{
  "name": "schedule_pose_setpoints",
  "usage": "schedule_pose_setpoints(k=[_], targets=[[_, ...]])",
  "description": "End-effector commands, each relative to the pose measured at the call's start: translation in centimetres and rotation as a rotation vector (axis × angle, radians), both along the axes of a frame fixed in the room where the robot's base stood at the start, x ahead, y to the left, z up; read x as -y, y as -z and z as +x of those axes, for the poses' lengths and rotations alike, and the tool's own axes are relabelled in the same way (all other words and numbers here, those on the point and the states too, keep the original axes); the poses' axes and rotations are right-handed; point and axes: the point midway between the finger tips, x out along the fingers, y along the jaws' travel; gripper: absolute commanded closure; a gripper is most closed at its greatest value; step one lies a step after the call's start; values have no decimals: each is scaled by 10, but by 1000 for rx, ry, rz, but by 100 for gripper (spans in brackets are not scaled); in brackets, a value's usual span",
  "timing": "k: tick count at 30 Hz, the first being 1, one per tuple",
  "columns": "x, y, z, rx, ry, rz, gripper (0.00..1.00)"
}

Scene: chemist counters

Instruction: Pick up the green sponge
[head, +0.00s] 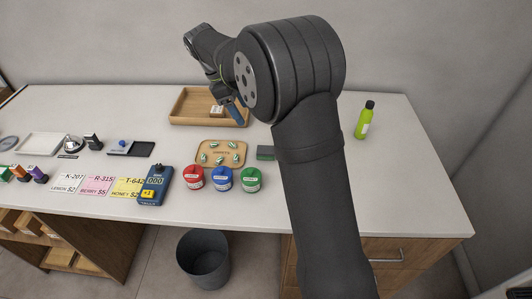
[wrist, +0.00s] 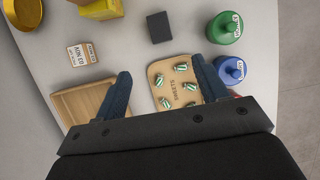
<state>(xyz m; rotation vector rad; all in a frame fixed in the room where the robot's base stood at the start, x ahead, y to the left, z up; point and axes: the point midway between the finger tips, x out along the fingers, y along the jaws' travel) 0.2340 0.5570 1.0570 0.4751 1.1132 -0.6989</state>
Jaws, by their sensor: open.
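The green sponge (head: 265,152) is a small dark green block lying flat on the white counter, just right of the wooden board of sweets in the head view. In the wrist view the sponge (wrist: 159,27) shows as a dark block near the top, beyond the board's edge. In the head view my gripper is partly hidden by my arm, near the wooden tray.
The sweets board (head: 207,158) lies left of the sponge. Red (head: 193,178), blue (head: 222,180) and green (head: 251,180) jars stand in front. A wooden tray (head: 181,119) is behind. A small labelled box (wrist: 82,54) and a yellow object (wrist: 101,9) lie left of the sponge in the wrist view.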

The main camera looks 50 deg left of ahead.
Motion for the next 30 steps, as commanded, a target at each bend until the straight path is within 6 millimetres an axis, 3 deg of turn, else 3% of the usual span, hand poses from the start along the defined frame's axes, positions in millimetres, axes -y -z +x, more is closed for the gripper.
schedule_pose_setpoints(k=[5, 18, 26, 30], targets=[[6, 19, 5, -1, -16, -11, 34], [30, 102, 29, -3, -13, -10, 34], [35, 119, 35, -2, -13, -7, 34], [42, 139, 41, -2, -13, -10, 34]])
